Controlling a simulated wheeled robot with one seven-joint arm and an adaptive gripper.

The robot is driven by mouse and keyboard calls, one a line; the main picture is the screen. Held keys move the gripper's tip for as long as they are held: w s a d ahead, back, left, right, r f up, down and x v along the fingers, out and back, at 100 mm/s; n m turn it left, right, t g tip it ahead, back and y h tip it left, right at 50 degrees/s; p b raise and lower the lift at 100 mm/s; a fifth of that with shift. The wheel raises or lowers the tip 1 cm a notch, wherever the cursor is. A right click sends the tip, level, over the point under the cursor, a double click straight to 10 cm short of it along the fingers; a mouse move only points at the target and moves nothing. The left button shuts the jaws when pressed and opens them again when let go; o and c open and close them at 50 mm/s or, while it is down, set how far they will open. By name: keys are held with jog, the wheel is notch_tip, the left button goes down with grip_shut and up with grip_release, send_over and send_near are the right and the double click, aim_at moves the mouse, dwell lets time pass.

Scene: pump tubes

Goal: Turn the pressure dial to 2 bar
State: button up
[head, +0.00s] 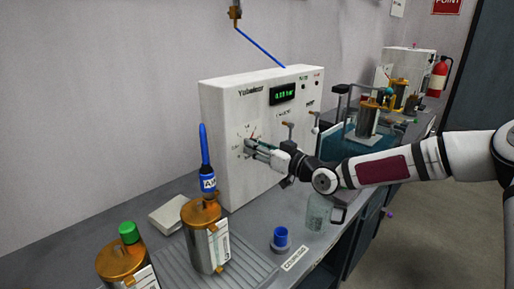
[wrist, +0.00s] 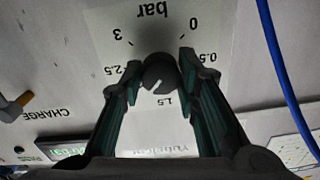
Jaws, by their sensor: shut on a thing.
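The dark round pressure dial knob (wrist: 158,72) sits on the panel of the white pump box (head: 218,100). The scale around it appears upside down in the wrist view, with 0, 0.5, 1.5, 2.5, 3 and "bar" legible. The spots for 1 and 2 are behind the fingers. A pale mark shows on the knob, but I cannot tell its exact reading. My gripper (wrist: 160,70) is shut on the knob, one finger on each side; in the head view the gripper (head: 250,148) covers most of the dial. The green digital display (head: 285,92) is lit, its digits unclear.
A blue tube (wrist: 285,75) hangs close beside the gripper.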

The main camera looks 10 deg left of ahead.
jog(key=o, duration=1.2)
jog(key=shift+c, duration=0.2)
jog(key=v, duration=1.2)
jog(key=shift+a+f, duration=0.1)
jog(key=shift+f, duration=0.05)
